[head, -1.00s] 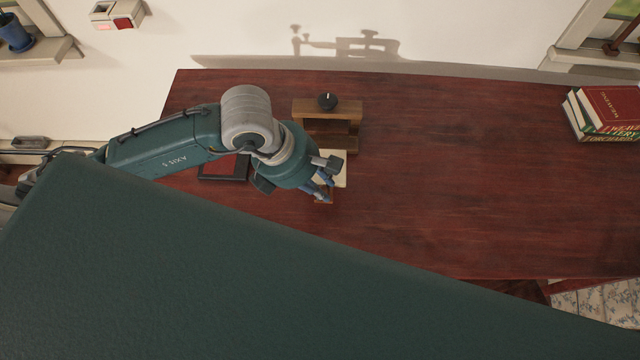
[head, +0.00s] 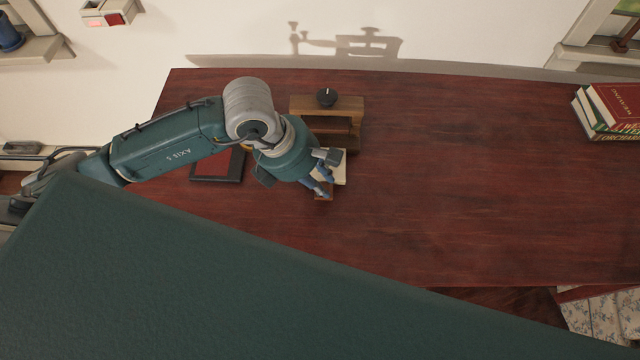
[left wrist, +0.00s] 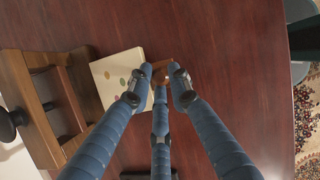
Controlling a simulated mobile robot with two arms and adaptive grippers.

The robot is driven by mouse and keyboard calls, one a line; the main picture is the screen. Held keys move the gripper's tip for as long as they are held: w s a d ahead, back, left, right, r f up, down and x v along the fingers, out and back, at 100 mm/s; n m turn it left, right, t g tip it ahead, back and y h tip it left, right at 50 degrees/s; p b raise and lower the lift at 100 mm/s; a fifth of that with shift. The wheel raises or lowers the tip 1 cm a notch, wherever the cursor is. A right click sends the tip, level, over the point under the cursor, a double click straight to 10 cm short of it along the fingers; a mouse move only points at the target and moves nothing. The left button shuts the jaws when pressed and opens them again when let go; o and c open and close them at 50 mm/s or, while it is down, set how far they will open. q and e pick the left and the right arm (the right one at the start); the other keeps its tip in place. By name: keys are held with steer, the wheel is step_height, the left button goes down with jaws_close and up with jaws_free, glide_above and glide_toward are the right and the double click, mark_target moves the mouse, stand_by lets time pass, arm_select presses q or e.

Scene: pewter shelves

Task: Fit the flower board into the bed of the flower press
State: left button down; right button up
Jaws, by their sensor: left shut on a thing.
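The flower press (head: 348,106) is a brown wooden frame with a black knob on top, standing on the table. It also shows at the left of the left wrist view (left wrist: 35,115). The flower board (head: 341,172) is a cream plate with coloured dots and a small wooden grip at its near end; the dots show in the left wrist view (left wrist: 113,72). My left gripper (head: 325,188) is shut on the wooden grip, its blue fingers around it. The board lies at the press's front side; its far edge is close to the press, and I cannot tell whether it is inside the bed. My right gripper is out of view.
A dark-framed red panel (head: 216,168) lies on the table left of the press, partly behind my arm. A stack of books (head: 610,110) stands at the far right. The dark red table (head: 460,170) is clear between. My own green body covers the lower left.

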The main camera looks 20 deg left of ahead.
mark_target(321, 175)
arm_select(q)
steer(key=shift+w, duration=0.1)
stand_by(1.1)
steer(key=shift+w+b, duration=0.15)
steer(key=shift+b, duration=0.15)
steer(key=shift+w+a, duration=0.25)
steer(key=shift+w, duration=0.45)
steer(key=shift+w+b, duration=0.25)
steer(key=shift+b, duration=0.05)
steer(key=shift+w+a, duration=0.2)
steer(key=shift+w, duration=0.3)
steer(key=shift+w, duration=0.1)
